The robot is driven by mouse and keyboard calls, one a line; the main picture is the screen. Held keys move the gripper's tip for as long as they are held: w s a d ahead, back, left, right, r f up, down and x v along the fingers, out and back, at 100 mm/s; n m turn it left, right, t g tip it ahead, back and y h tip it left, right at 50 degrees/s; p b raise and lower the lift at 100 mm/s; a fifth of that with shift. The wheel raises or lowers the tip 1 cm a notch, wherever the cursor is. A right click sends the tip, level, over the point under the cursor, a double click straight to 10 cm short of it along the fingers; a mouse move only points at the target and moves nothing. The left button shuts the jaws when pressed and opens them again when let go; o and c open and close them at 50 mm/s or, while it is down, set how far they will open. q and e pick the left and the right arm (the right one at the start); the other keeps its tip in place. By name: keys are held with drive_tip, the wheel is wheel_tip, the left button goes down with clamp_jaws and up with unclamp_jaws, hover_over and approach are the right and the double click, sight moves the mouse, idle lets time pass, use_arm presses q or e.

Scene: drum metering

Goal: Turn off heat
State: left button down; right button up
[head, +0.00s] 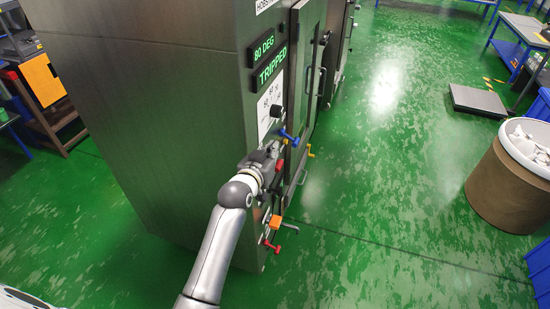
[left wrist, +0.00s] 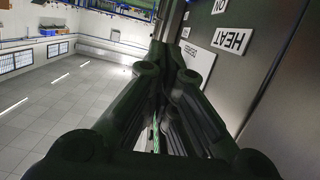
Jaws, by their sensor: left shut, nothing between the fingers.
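A tall dark metal cabinet (head: 165,100) stands in the middle of the head view. Its front has green displays reading "80 DEG" (head: 263,47) and "TRIPPED" (head: 272,67). Below them is a black knob (head: 276,111) on a white dial plate. My left gripper (head: 275,150) is at the cabinet front, below the knob and beside a blue handle (head: 289,136). In the left wrist view, its fingers (left wrist: 178,48) are shut with nothing between them, next to a panel with a "HEAT" label (left wrist: 232,39). I cannot make out a heat switch; the gripper may hide it. My right gripper is not in view.
A red handle (head: 271,246), an orange block (head: 276,221) and a yellow handle (head: 311,151) stick out near the gripper. A cabinet door (head: 303,75) lies beyond. A brown drum (head: 510,190) stands at the right. The green floor between is clear.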

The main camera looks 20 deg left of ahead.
use_arm(q)
drive_tip(key=shift+x, duration=1.1)
wheel_tip(320, 180, down, 3)
drive_tip(key=shift+s+d+r, duration=0.1)
drive_tip(key=shift+d, duration=0.05)
drive_tip(key=shift+f+p, duration=0.3)
drive_tip(key=shift+f, duration=0.3)
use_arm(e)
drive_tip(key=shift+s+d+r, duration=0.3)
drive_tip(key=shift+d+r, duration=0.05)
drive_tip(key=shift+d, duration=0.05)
